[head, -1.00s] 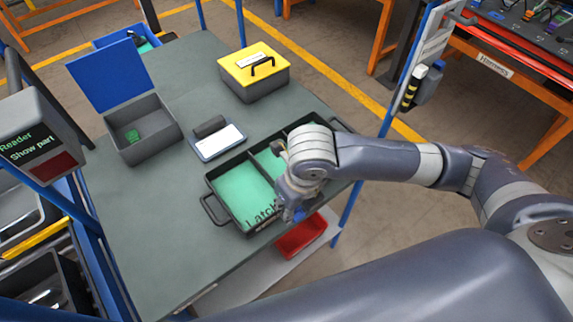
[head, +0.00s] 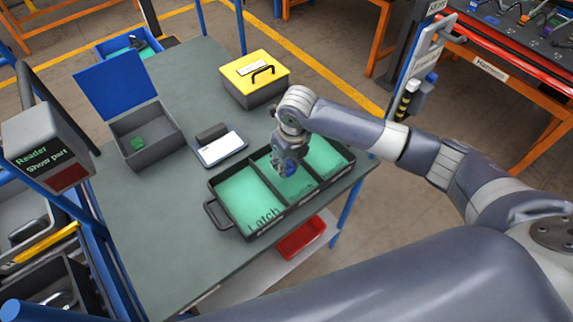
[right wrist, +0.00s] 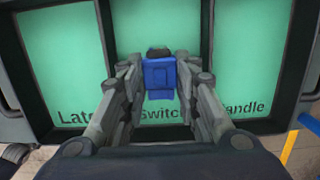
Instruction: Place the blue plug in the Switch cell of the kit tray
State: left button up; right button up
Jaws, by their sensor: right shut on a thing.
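The kit tray (head: 238,233) is black with green cell floors and stands on the grey-green table. Its cells read Latch, Switch and Handle in the right wrist view (right wrist: 104,65). My right gripper (head: 286,172) is over the middle, Switch cell (right wrist: 127,32). It is shut on the blue plug (right wrist: 160,77), which has a dark top end; the plug also shows partly in the head view (head: 291,170). I cannot tell whether the plug touches the cell floor. All three cells look otherwise empty where visible. My left gripper is not in view.
A grey box with a raised blue lid (head: 117,82) holds a green part (head: 138,143). A white-faced device (head: 222,148) and a yellow-topped case (head: 253,75) stand behind the tray. A reader (head: 45,147) is at left. A red bin (head: 301,238) sits below the table.

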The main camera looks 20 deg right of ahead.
aim_at(290, 171)
notch_tip(290, 171, down, 2)
jog(key=shift+s+f+p, duration=0.1)
jog(key=shift+s+p, duration=0.05)
jog(key=shift+p, duration=0.15)
jog(key=shift+f, duration=0.15)
jog(key=shift+f, duration=0.1)
jog(key=o, duration=0.8)
jog(key=shift+o, duration=0.2)
notch_tip(290, 171, up, 12)
jog(key=s+b, duration=0.1)
jog(key=b, duration=0.1)
jog(key=shift+s+d, duration=0.3)
jog(key=shift+s, duration=0.05)
